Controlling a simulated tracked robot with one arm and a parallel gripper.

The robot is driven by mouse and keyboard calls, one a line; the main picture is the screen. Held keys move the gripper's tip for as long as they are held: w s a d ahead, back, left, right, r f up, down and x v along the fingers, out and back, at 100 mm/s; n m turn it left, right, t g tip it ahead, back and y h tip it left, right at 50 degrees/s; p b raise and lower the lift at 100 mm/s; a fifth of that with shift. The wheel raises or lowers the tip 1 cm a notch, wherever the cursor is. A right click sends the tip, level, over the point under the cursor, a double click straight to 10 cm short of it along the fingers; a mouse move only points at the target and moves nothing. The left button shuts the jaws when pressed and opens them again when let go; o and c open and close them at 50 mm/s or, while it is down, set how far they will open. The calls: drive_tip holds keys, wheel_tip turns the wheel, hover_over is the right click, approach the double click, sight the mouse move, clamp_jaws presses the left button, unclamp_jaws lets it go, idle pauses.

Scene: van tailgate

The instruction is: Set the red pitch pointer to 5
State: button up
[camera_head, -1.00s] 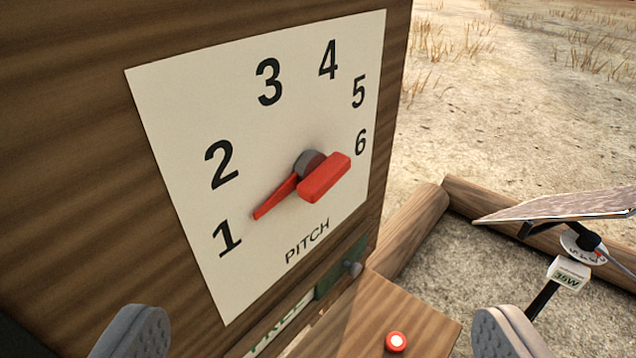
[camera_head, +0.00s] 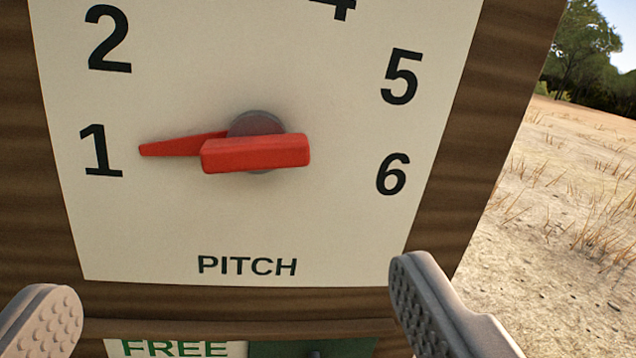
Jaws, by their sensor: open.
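The red pitch pointer (camera_head: 256,153) is a bar handle on a grey hub, with a thin red tip reaching left. The tip points at the 1 on the cream dial plate (camera_head: 250,225), which is marked PITCH at its bottom. The 5 (camera_head: 401,77) is at the upper right of the pointer, above the 6. My gripper (camera_head: 222,315) is open and empty. Its two grey fingers show at the bottom left and bottom right, lower in the picture than the pointer and apart from it. The 3 is out of view and the 4 is cut off at the top.
The dial is on a brown wooden panel (camera_head: 470,150). Open dry ground (camera_head: 570,200) lies to the right.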

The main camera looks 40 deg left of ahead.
sight(261, 155)
drive_tip(key=p+x, duration=0.1)
drive_tip(key=x, duration=1.2)
drive_tip(key=shift+w+a, duration=0.2)
drive_tip(key=shift+w, duration=0.05)
drive_tip(key=c, duration=1.4)
drive_tip(key=shift+d, duration=0.3)
